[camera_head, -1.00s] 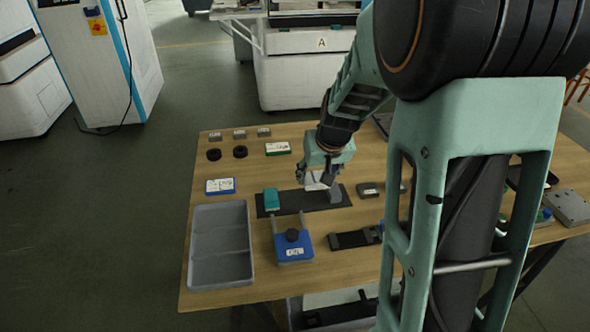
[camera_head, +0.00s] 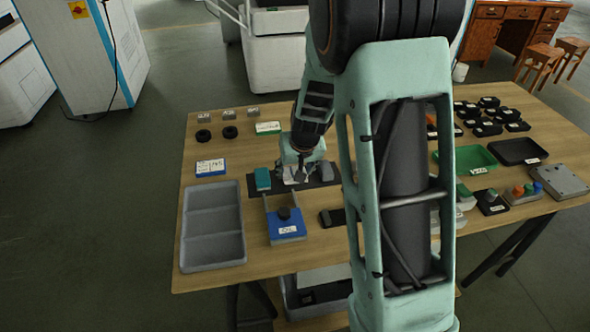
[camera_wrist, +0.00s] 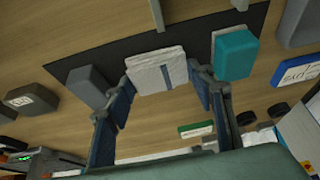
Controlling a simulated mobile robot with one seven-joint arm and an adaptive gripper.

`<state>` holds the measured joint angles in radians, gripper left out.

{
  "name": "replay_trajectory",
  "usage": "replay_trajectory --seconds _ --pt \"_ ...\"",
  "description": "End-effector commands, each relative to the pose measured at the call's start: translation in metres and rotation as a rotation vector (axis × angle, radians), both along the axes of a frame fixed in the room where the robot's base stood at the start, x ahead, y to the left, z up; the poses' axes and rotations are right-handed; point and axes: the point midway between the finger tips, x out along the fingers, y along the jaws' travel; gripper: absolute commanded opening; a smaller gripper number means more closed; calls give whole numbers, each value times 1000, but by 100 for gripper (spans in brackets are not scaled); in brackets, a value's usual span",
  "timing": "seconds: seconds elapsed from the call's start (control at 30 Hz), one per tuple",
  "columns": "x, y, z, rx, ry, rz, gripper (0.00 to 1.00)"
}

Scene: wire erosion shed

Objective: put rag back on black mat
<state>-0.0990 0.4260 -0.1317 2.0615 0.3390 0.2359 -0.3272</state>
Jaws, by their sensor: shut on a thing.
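The rag (camera_wrist: 157,72) is a folded whitish cloth with a grey-blue stripe, held between the fingertips of my gripper (camera_wrist: 162,80) in the wrist view. In the head view my gripper (camera_head: 297,178) is over the middle of the black mat (camera_head: 279,189), and a little of the white rag shows there. The mat also shows in the wrist view (camera_wrist: 90,65) behind the rag. The rag is between a teal block (camera_wrist: 236,54) and a grey block (camera_wrist: 88,86). I cannot tell whether it touches the mat.
The teal block (camera_head: 262,179) and grey block (camera_head: 325,172) stand on the mat at either side, close to my gripper. A blue fixture (camera_head: 286,224) stands in front of the mat. A grey compartment tray (camera_head: 213,226) is at the left. Bare wood lies between tray and mat.

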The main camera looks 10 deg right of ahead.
Motion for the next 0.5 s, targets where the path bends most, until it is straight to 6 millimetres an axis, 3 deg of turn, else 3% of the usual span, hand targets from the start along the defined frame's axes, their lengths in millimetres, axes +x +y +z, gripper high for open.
replay_trajectory --seconds 0.07,0.1,0.23,0.5 --pt "0 0 -4 0 0 0 11" --pt "0 0 -3 0 0 0 52" --pt "0 0 -3 0 0 0 66" --pt "0 0 -2 0 0 0 67"
